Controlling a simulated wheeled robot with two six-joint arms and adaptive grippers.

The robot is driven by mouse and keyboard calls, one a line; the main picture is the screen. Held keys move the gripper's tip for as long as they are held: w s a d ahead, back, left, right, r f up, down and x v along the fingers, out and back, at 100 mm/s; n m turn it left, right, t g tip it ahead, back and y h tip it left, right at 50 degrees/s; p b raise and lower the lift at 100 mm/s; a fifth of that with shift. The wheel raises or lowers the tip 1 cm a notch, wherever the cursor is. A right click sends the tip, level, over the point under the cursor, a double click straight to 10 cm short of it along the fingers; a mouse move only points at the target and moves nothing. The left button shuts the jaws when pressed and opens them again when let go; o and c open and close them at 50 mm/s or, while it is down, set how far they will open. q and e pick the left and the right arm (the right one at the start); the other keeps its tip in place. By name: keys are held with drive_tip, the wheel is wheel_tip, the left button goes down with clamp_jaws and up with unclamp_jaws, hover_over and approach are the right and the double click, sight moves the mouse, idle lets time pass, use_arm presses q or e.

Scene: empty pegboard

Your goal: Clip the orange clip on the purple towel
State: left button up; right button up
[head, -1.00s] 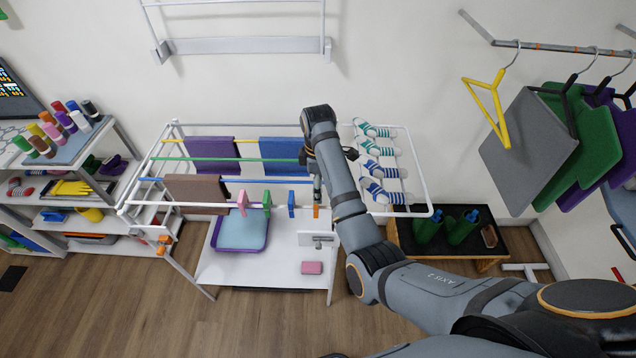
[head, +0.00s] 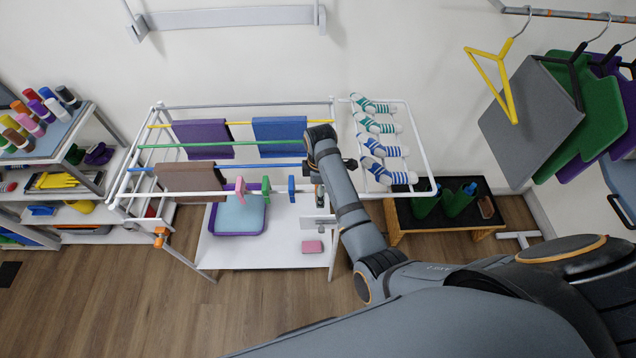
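The purple towel (head: 203,133) hangs over the yellow rod at the back left of the drying rack (head: 215,106). A pink clip (head: 240,187), a green clip (head: 266,186) and a blue clip (head: 291,189) sit on the rack's front rod. I cannot make out the orange clip; my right gripper covers the rod just right of the blue clip. My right gripper (head: 319,193) points down at that rod, right of and nearer than the purple towel. Its fingers are small and partly hidden by my arm, so their opening is unclear. My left gripper is not in view.
A blue towel (head: 280,136) hangs beside the purple one, and a brown towel (head: 190,179) hangs in front. Striped socks (head: 380,146) lie on the rack's right wing. A basin (head: 237,214) and a pink block (head: 312,247) rest on the lower shelf. Hangers with boards (head: 535,115) are at right.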

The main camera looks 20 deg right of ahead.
drive_tip(key=c, duration=1.5)
drive_tip(key=shift+o, duration=0.2)
drive_tip(key=shift+r, duration=0.1)
drive_tip(key=shift+r, duration=1.5)
drive_tip(key=shift+r, duration=2.2)
